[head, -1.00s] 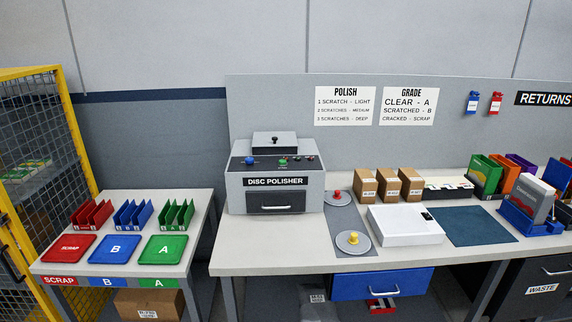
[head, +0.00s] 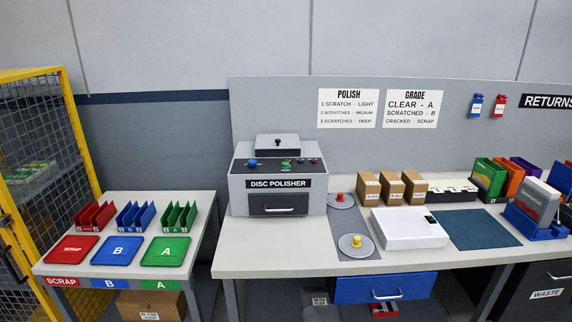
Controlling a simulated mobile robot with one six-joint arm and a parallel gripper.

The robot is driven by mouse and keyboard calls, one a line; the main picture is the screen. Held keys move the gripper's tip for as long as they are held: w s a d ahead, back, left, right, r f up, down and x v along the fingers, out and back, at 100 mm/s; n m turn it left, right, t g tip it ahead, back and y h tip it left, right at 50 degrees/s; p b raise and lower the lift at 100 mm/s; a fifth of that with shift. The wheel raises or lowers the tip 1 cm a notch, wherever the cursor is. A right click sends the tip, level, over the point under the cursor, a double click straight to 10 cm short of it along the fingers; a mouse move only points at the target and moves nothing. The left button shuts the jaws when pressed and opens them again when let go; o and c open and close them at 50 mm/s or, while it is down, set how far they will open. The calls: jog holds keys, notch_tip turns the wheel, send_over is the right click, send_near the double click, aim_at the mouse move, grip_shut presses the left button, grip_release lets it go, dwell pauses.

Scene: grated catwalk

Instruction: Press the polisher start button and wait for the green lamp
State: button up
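The disc polisher (head: 241,187) is a grey box with a dark sloped top panel, standing at the left end of the long bench. Its panel carries a blue knob (head: 252,162), a green control (head: 286,165) and small lamps or buttons (head: 306,160) at the right, one of them red. These are too small to tell which is the start button or whether any lamp is lit. A lid with a black knob (head: 278,143) sits at the back, and a front drawer (head: 278,204) is shut. My gripper is not in view.
The long bench (head: 260,255) holds two grey discs with red (head: 340,196) and yellow (head: 356,240) knobs, a white device (head: 409,231), brown boxes (head: 391,190) and a dark mat (head: 476,230). A side table (head: 75,210) with coloured trays and a yellow cage (head: 85,140) stand left.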

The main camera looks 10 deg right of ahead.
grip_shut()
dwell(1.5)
